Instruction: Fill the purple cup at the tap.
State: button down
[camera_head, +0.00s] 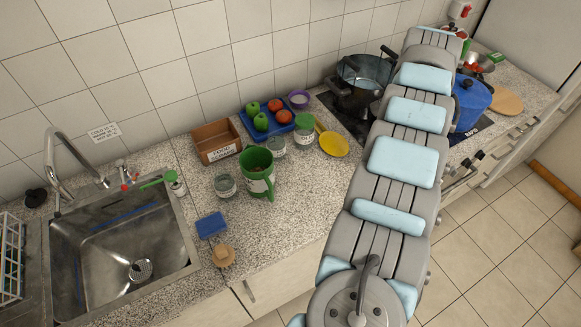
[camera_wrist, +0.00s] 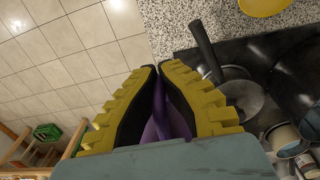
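The tap (camera_head: 52,160) is a curved metal spout over the steel sink (camera_head: 165,262) at the left in the head view. My gripper (camera_wrist: 160,78) has yellow ribbed fingers, close together in the wrist view. A purple thing, seemingly the purple cup (camera_wrist: 163,122), is between them; only part of it shows, and its rim and inside are hidden. In the head view my arm covers the right middle, and neither the gripper nor the held thing can be made out. A small round purple vessel (camera_head: 299,97) with a pale inside stands at the back of the counter.
A green mug (camera_head: 257,178), glass jars (camera_head: 225,187) and a brown box (camera_head: 216,141) stand right of the sink. A blue tray (camera_head: 249,128) holds fruit. A yellow plate (camera_head: 334,145) lies nearby. A pan (camera_wrist: 238,95) is on the stove below. A dish rack (camera_head: 11,262) is far left.

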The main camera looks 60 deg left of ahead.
jog(key=s+a+f+b, duration=0.2)
jog(key=s+a+f, duration=0.1)
jog(key=s+a, duration=0.65)
jog(key=b, duration=0.3)
send_over(234, 168)
notch_tip(234, 168, down, 8)
notch_tip(234, 168, down, 5)
jog(key=shift+f+b, duration=0.55)
jog(key=shift+f, duration=1.85)
jog(key=shift+f, duration=0.2)
jog(key=c, duration=1.2)
grip_release()
jog(key=shift+c, duration=0.2)
jog(key=shift+a+r, duration=0.1)
jog(key=shift+r, duration=0.1)
